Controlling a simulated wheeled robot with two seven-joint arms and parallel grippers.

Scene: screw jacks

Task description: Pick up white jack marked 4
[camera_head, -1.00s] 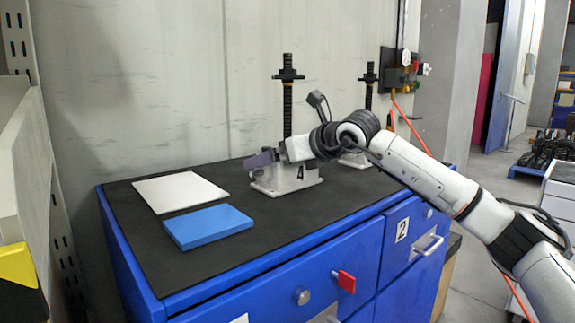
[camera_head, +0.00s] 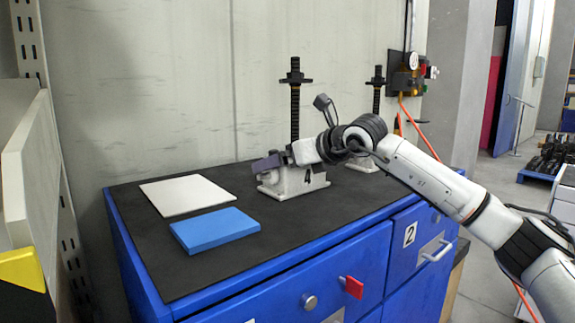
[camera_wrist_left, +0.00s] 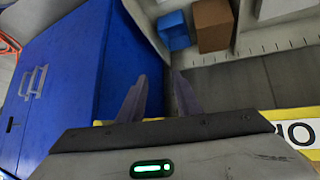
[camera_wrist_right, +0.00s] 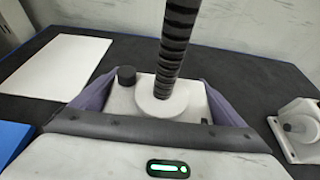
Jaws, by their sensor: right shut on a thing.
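The white jack marked 4 (camera_head: 292,184) has a white base and a tall black threaded screw with a dark cross handle. It is upright on the black worktop in the head view. In the right wrist view its base (camera_wrist_right: 186,97) sits between my two purple fingers. My right gripper (camera_wrist_right: 165,95) is shut on the base; in the head view it (camera_head: 268,162) reaches the jack from the right. Whether the base is clear of the worktop cannot be told. My left gripper (camera_wrist_left: 158,98) is open and empty in the left wrist view, beside the blue cabinet, and is not in the head view.
A second jack (camera_head: 362,163) stands behind my right arm and shows at the right in the right wrist view (camera_wrist_right: 298,128). A white plate (camera_head: 187,194) and a blue block (camera_head: 214,229) lie left on the worktop (camera_head: 180,270). A wall stands close behind.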

